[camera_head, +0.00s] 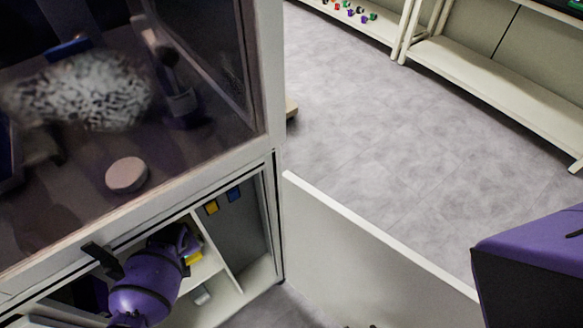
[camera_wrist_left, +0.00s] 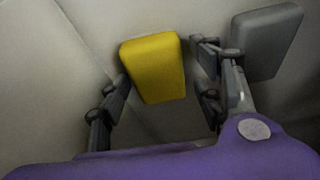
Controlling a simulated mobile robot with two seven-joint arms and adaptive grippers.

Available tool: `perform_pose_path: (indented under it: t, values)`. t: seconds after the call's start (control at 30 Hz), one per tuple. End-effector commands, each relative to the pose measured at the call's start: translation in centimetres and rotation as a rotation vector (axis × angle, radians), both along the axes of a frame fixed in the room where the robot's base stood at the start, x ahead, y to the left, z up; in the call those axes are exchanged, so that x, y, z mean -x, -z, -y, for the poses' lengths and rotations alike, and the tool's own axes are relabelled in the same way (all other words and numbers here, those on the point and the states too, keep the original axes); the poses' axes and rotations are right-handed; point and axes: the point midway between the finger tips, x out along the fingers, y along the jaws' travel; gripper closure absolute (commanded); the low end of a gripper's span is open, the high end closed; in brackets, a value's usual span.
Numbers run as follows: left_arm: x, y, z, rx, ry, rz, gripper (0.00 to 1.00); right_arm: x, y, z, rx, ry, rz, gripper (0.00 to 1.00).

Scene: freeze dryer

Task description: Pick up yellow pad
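The yellow pad (camera_wrist_left: 153,68) is a block with rounded corners, between the two fingers of my left gripper (camera_wrist_left: 162,80) in the left wrist view. The gripper is open; a narrow gap shows on the right, and I cannot tell whether the left finger touches the pad. In the head view, my purple left arm reaches into the open lower cabinet. A small part of a yellow pad (camera_head: 194,258) shows beside the gripper there, mostly hidden by it. My right gripper is out of view.
A grey pad (camera_wrist_left: 267,40) lies just right of the right finger. Another yellow piece (camera_head: 211,207) and a blue piece (camera_head: 233,194) are at the cabinet's inner wall. The white cabinet door (camera_head: 375,262) stands open. Open floor (camera_head: 390,130) lies beyond.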

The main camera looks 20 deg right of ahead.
Motion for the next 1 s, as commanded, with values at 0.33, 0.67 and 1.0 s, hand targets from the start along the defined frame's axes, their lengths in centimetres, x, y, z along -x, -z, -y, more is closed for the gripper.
perform_pose_path:
  t: [0.33,0.67,1.0]
  values:
    - [-0.09,0.04,0.74,0.015,0.003,0.007,0.64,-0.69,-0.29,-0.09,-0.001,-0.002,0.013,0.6]
    - [0.01,0.12,0.89,0.018,0.002,0.004,0.68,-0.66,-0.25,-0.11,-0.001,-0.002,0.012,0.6]
    - [0.25,0.29,0.6,0.012,0.0,-0.002,0.69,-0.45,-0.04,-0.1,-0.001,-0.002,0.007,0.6]
